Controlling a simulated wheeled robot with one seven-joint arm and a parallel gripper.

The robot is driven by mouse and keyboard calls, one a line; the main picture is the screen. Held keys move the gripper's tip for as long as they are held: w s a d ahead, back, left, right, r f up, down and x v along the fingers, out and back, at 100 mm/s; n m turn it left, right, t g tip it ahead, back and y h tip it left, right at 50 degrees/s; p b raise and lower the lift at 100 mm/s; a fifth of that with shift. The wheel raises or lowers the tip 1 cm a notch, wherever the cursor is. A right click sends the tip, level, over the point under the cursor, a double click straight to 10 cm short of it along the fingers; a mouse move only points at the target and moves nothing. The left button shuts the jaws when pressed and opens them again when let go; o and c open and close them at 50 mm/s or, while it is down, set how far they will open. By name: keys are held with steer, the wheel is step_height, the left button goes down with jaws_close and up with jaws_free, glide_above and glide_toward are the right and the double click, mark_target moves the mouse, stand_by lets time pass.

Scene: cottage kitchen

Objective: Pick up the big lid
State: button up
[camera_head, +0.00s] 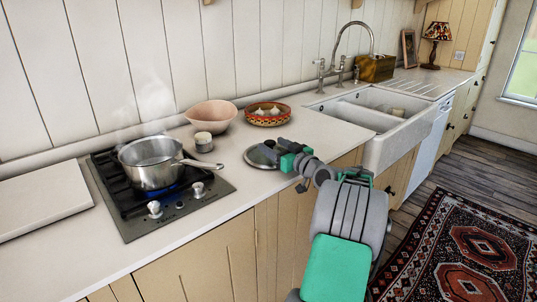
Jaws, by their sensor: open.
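A round, flat, grey metal lid (256,161) lies on the counter, between the stove and the sink. It seems to be the big lid. My gripper (271,150) is open, low at the lid's right side. Its dark fingers cover part of the lid's middle and right, so any knob is hidden. I cannot tell whether the fingers touch the lid. I see nothing held.
A steaming pot (150,168) stands on the lit stove (190,203), its handle pointing right. The sink (380,149) is to the right.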

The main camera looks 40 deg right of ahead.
steer(key=shift+c, duration=0.3)
jaws_close()
stand_by(0.4)
